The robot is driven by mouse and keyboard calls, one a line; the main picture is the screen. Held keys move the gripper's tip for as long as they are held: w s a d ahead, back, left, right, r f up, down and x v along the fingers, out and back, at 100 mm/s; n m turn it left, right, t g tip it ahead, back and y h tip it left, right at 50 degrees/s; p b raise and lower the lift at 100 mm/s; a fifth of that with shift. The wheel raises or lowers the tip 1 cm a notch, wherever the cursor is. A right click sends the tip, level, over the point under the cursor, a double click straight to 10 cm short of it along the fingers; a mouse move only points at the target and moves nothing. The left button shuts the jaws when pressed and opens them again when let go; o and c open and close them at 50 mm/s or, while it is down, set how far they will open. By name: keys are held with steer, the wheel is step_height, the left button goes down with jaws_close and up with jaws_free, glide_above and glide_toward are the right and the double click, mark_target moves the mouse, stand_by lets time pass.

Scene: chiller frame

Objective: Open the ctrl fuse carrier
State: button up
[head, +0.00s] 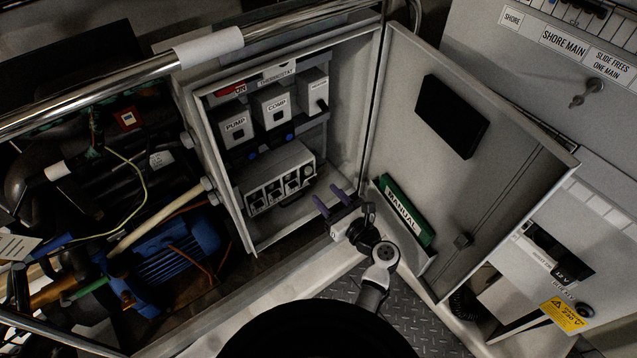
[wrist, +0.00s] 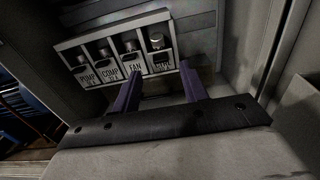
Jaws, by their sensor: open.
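The fuse block (head: 280,180) sits low inside the open control box. In the wrist view it shows a row of carriers labelled PUMP, COMP, FAN and CTRL. The ctrl fuse carrier (wrist: 161,62) is at the right end, with a pale round end (wrist: 156,42) above its label. My gripper (head: 333,204) is open and empty, to the lower right of the block in the head view. In the wrist view its two purple fingers (wrist: 158,78) point toward the block, their tips near the FAN and CTRL carriers. I see no contact with the ctrl carrier.
Pump and comp modules (head: 255,114) and a thermostat are above the block. The open box door (head: 500,150) stands at right, with a green manual (head: 406,211) in its pocket. A chrome rail (head: 90,98) crosses the upper left. A blue motor (head: 170,262) lies left.

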mark_target(314, 183)
steer(key=shift+p+x, duration=0.3)
steer(key=shift+x, duration=2.05)
